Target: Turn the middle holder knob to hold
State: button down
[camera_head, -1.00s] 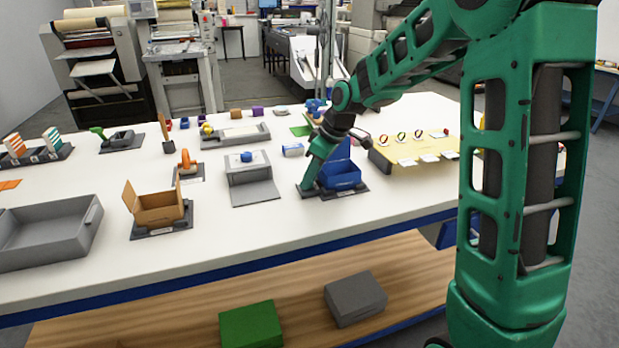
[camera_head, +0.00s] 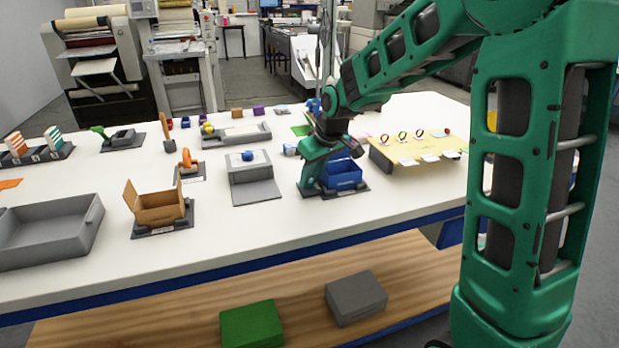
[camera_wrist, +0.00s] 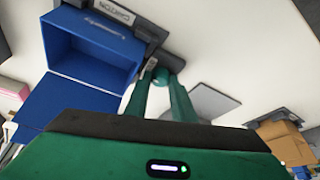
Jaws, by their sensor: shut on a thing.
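A blue open carton (camera_head: 343,176) sits in a dark holder base (camera_head: 329,193) on the bench; in the wrist view the carton (camera_wrist: 92,55) is at upper left, beside the base's "CARTON" label (camera_wrist: 112,12). My gripper (camera_head: 309,187) is low at the base's left end. In the wrist view its two green fingers (camera_wrist: 158,78) close on a small part at the base's end, apparently the holder knob. The fingers hide most of it, so its setting cannot be read. A brown carton (camera_head: 158,206) stands in a similar dark base (camera_head: 163,231) further left.
A grey box with a blue knob (camera_head: 249,157) stands left of my gripper. A yellow board (camera_head: 415,152) with several ring-like pieces is at right. A grey tray (camera_head: 45,230) is at far left. The bench's front strip is clear.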

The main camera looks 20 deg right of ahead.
jog(key=shift+w+r, duration=0.1)
jog(key=c, duration=1.6)
grip_release()
jog(key=shift+o, duration=0.3)
jog(key=shift+d, duration=0.1)
